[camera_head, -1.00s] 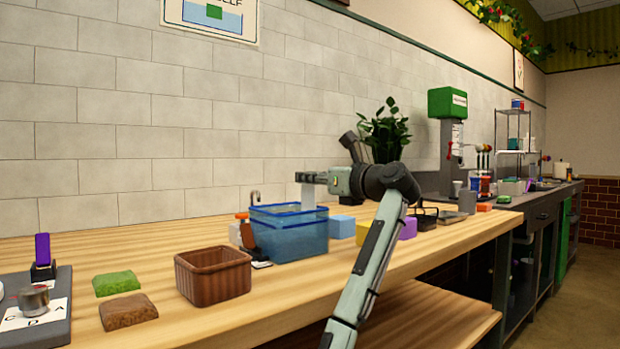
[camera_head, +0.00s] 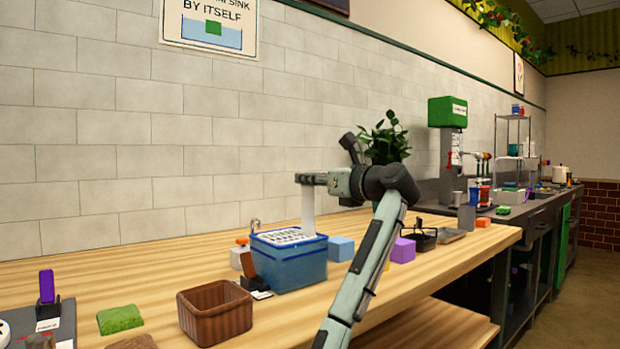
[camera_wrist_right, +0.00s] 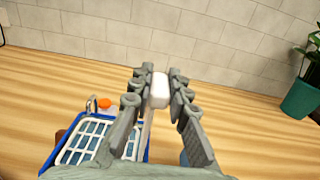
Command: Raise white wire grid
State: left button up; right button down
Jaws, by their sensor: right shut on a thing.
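The white wire grid (camera_head: 287,237) shows level across the top of the blue tub (camera_head: 290,268), close to its rim. A white upright handle (camera_head: 308,212) rises from the grid's right side. My right gripper (camera_head: 306,179) is shut on the top of this handle, above the tub. In the right wrist view the gripper (camera_wrist_right: 158,84) has its fingers on both sides of the white handle top (camera_wrist_right: 159,92). The grid (camera_wrist_right: 88,142) and blue tub rim (camera_wrist_right: 52,152) lie below at the left, partly hidden by the fingers. My left gripper is not in view.
A brown basket (camera_head: 216,314) and green block (camera_head: 120,319) stand left of the tub. A blue block (camera_head: 341,249) and purple block (camera_head: 403,250) stand to its right. A potted plant (camera_head: 386,138) is behind my arm. The tiled wall is behind.

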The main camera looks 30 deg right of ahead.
jog(key=shift+r, duration=0.4)
jog(key=c, duration=1.5)
grip_release()
jog(key=shift+c, duration=0.2)
jog(key=shift+o, duration=0.5)
jog(key=shift+f, duration=0.15)
jog(key=s+d, duration=0.1)
jog(key=s, duration=1.1)
